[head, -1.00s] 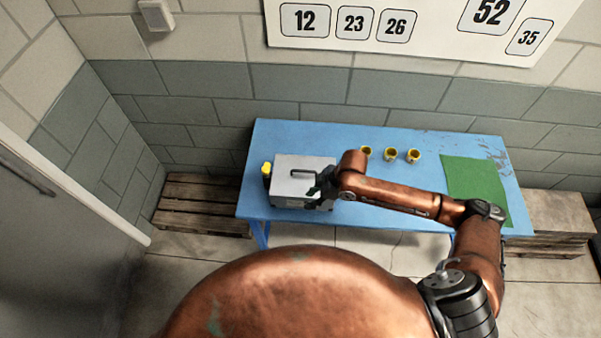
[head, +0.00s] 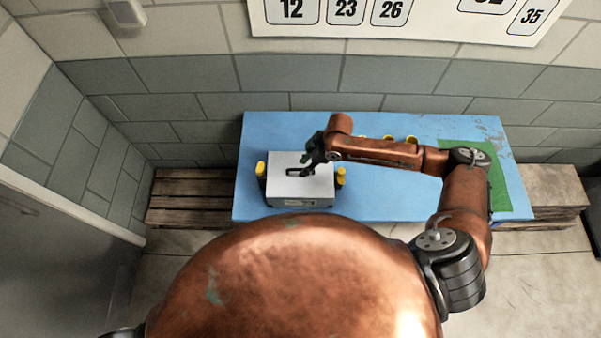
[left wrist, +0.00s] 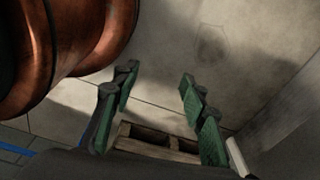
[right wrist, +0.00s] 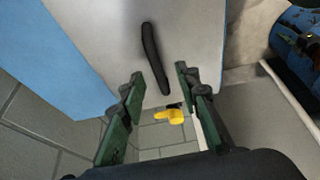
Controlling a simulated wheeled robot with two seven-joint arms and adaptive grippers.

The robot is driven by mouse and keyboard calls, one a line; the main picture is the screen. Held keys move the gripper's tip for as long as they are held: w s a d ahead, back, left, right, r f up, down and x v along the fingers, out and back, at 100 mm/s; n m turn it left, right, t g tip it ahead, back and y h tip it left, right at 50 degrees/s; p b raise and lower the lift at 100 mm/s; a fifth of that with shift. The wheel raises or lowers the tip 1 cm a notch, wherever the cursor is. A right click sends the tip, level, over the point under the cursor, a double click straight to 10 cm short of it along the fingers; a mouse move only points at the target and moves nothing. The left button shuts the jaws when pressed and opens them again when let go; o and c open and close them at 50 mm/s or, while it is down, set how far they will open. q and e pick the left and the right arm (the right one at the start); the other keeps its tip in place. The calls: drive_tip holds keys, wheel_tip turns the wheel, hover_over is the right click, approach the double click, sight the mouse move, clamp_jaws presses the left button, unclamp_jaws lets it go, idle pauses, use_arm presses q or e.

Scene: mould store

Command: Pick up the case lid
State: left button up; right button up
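The case lid (head: 318,186) is the pale grey top of a box on the blue table, with a dark bar handle (head: 293,172). In the right wrist view the lid (right wrist: 187,40) fills the top middle and its handle (right wrist: 155,58) lies just beyond my fingertips. My right gripper (head: 306,164) is over the lid beside the handle, open and empty; its spread fingers also show in the right wrist view (right wrist: 160,85). My left gripper (left wrist: 158,78) is open and empty above the floor, out of the head view.
Yellow latch-like parts (head: 260,169) stand at both sides of the case. Several yellow cups (head: 411,140), partly behind my right arm, and a green mat (head: 500,190) are on the blue table (head: 385,208). A wooden pallet (head: 185,190) lies to the left.

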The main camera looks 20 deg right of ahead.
sight(301, 169)
drive_tip(key=x, duration=0.3)
drive_tip(key=shift+w+r+p, duration=0.1)
drive_tip(key=shift+w+p, duration=0.05)
drive_tip(key=shift+p, duration=0.2)
drive_tip(key=shift+a+f, duration=0.2)
drive_tip(key=shift+f, duration=0.4)
drive_tip(key=shift+c, duration=1.1)
clamp_jaws()
use_arm(q)
drive_tip(key=shift+w+r, duration=0.45)
drive_tip(key=shift+r, duration=0.1)
drive_tip(key=shift+w, duration=0.15)
